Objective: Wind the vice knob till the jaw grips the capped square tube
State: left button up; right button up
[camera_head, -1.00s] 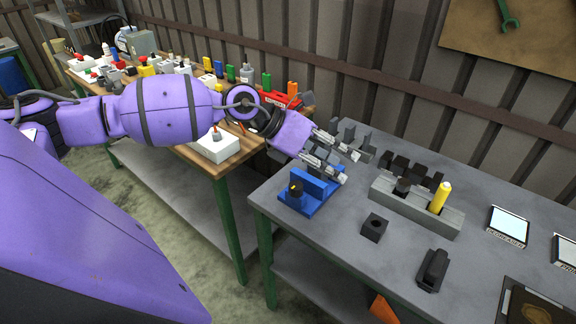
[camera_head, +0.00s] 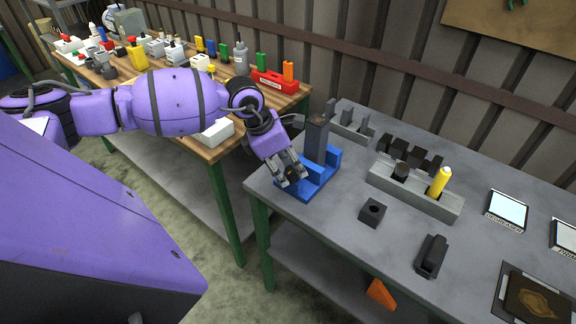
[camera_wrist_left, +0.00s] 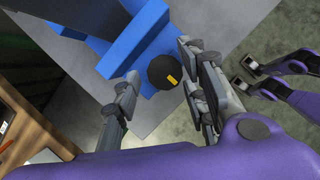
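The blue vice (camera_head: 325,178) sits at the near left corner of the grey table. The dark grey square tube (camera_head: 316,140) stands upright in it; its top end (camera_head: 318,120) is darker. Whether the jaw touches the tube is hidden. My left gripper (camera_head: 289,173) is at the vice's knob end. In the wrist view, its open fingers (camera_wrist_left: 156,78) straddle the round black knob (camera_wrist_left: 160,66) with its yellow mark. The right finger is close to or touching it; a small gap shows at the left. Another purple-and-grey gripper (camera_wrist_left: 247,76), apparently my right, shows over the floor; its opening is unclear.
A grey rack (camera_head: 352,128) stands behind the vice. A grey holder (camera_head: 412,193) with a yellow marker (camera_head: 441,181), a black square block (camera_head: 373,212) and a black part (camera_head: 431,256) lie to the right. The wooden bench (camera_head: 195,140) adjoins at left.

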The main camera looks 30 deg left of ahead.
pick_arm(q)
jog(key=shift+f, duration=0.1)
pick_arm(e)
jog(key=shift+w+a+r, duration=0.15)
jog(key=shift+w, duration=0.25)
